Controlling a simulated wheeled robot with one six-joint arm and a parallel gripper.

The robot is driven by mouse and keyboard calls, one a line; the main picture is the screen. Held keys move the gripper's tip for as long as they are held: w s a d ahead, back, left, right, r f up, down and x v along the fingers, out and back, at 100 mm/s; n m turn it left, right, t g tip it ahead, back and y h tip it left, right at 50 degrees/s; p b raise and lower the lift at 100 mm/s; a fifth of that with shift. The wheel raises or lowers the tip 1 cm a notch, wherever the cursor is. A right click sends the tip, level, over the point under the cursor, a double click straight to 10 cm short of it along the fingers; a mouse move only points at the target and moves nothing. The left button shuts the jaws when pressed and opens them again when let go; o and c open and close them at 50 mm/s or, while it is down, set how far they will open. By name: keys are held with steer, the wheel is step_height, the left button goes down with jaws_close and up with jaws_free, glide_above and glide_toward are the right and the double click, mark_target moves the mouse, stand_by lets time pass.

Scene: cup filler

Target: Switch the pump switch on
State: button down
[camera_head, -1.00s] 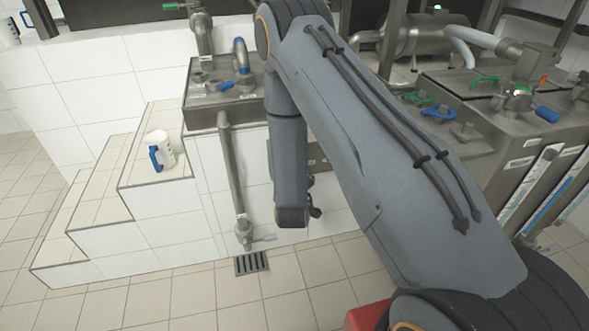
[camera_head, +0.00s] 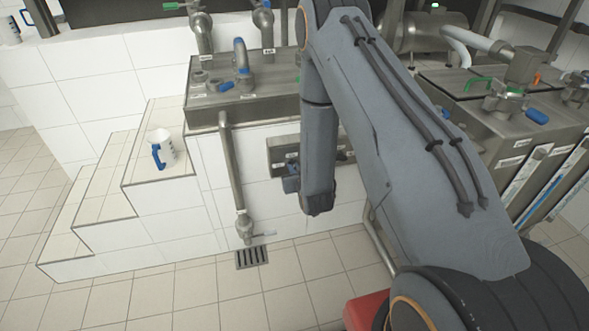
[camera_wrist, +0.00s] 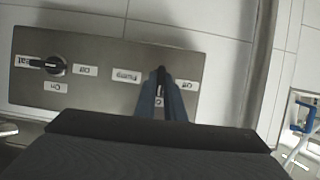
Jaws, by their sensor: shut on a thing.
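The pump switch (camera_wrist: 161,73) is a small dark knob on a grey metal panel (camera_wrist: 110,52), which appears upside down in the wrist view, beside the label "Pump". My gripper (camera_wrist: 160,88) has its blue fingers shut on this switch, one on each side. The fingers partly hide the switch and a label under it, so its setting cannot be read. In the head view, the panel (camera_head: 283,143) is on the white tiled wall, partly hidden by my arm, with my gripper (camera_head: 291,172) at it.
A black heat knob (camera_wrist: 55,66) is on the same panel, to the left in the wrist view. A vertical pipe with a valve (camera_head: 231,165) stands left of the panel. A white and blue jug (camera_head: 161,148) stands on the tiled steps. Steel tanks (camera_head: 490,135) fill the right side.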

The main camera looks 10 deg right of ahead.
steer(key=shift+f, duration=0.1)
stand_by(0.4)
steer(key=c, duration=1.8)
jaws_free()
steer(key=shift+c, duration=0.2)
steer(key=shift+s, duration=0.1)
steer(key=v, duration=0.7)
steer(key=shift+s+r, duration=0.25)
steer(key=shift+s, duration=0.05)
steer(key=shift+r, duration=0.1)
